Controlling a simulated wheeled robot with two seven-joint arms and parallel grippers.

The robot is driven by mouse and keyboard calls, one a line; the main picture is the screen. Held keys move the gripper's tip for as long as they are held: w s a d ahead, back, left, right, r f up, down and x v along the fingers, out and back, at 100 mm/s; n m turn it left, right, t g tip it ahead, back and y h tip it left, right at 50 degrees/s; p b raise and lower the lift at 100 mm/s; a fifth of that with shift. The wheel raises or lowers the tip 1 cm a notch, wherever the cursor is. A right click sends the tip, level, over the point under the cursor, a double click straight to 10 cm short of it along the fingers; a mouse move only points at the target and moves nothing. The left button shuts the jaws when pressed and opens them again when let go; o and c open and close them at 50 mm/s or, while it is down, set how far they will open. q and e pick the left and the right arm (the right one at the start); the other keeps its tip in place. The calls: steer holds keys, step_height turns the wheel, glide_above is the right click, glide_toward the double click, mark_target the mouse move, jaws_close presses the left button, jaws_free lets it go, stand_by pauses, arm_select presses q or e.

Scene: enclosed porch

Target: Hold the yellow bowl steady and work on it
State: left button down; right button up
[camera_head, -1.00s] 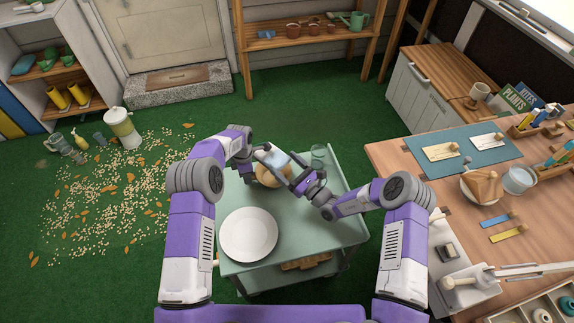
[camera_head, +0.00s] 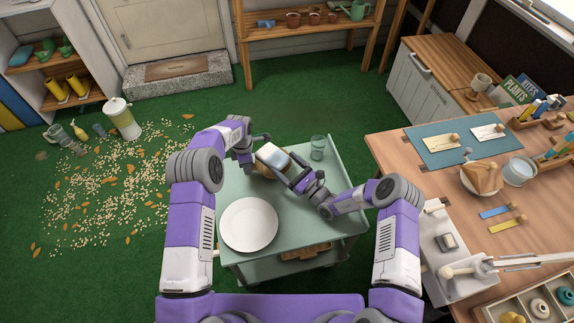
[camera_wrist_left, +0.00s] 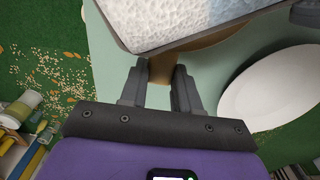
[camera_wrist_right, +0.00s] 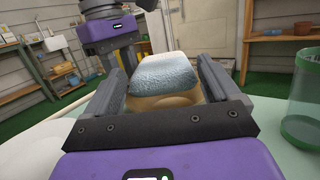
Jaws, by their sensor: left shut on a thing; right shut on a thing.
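The yellow bowl (camera_head: 262,170) is on the green cart top (camera_head: 290,225), mostly hidden under a blue-and-white sponge (camera_head: 273,157). Its tan side shows below the sponge in the right wrist view (camera_wrist_right: 165,102). My left gripper (camera_head: 256,152) is shut on the bowl's edge; in the left wrist view its fingers (camera_wrist_left: 160,85) close on a tan strip of it. My right gripper (camera_head: 288,177) is shut on the sponge, holding it over the bowl. Whether the sponge touches the bowl's inside is hidden.
A white plate (camera_head: 249,225) lies at the cart's front left. A clear glass (camera_head: 318,147) stands at its back right corner. A cluttered wooden workbench (camera_head: 450,200) is to the right. Bits are scattered on the green floor (camera_head: 120,190) at left.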

steer(key=shift+f, duration=0.6)
stand_by(0.3)
steer(key=shift+w, duration=0.1)
